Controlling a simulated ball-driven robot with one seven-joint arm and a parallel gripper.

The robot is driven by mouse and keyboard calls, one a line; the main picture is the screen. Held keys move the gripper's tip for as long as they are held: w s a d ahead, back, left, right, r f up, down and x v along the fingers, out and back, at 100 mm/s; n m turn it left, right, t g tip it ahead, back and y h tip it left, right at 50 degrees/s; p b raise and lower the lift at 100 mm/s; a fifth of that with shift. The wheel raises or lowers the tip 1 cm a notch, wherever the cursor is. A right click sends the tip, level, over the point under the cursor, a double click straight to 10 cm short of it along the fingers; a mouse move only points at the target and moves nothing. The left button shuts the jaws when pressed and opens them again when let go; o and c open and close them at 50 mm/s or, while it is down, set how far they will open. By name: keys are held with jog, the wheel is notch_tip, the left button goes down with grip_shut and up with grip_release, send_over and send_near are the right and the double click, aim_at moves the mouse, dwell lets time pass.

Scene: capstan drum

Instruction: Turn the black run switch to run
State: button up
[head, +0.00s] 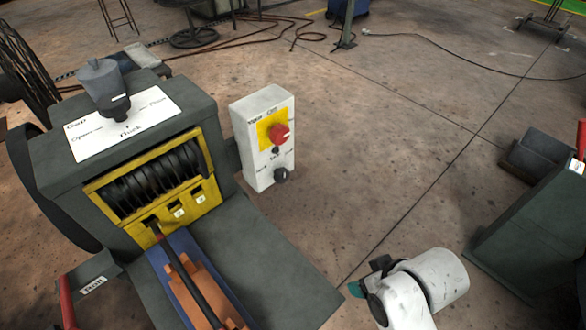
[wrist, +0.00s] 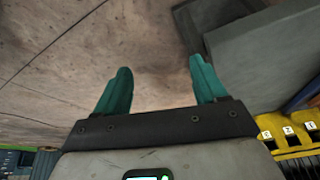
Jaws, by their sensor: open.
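A white control box (head: 262,140) stands beside the dark green machine in the head view. It carries a red knob on a yellow plate (head: 279,134) and, lower down, a black knob (head: 281,175), which looks like the run switch. The small lettering by the black knob is too blurred to read, so its setting is unclear. My gripper (head: 372,272) is to the right of the box and nearer, apart from it. In the wrist view my gripper (wrist: 160,70) has its two teal fingers apart with nothing between them. The black knob does not show in the wrist view.
The dark green machine (head: 60,165) has a yellow-framed coil (head: 155,180), a sloping plate and a lever with a grey top (head: 102,82). Another dark green cabinet (head: 530,235) stands at the right. Cables lie on the floor at the back. Floor between box and cabinet is clear.

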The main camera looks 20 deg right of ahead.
jog(key=w+a+r+n+t+y, duration=0.1)
jog(key=w+a+r+t+y, duration=0.15)
jog(key=w, duration=0.75)
jog(key=t+y+p, duration=0.2)
jog(key=t+y, duration=0.1)
jog(key=t, duration=0.3)
send_near(285, 176)
jog(key=shift+n+h, duration=0.25)
jog(key=shift+n, duration=0.05)
jog(key=p+x, duration=0.1)
jog(key=x, duration=0.8)
jog(key=shift+w+a, duration=0.15)
jog(key=shift+a, duration=0.15)
jog(key=shift+c, duration=0.2)
jog(key=c, duration=1)
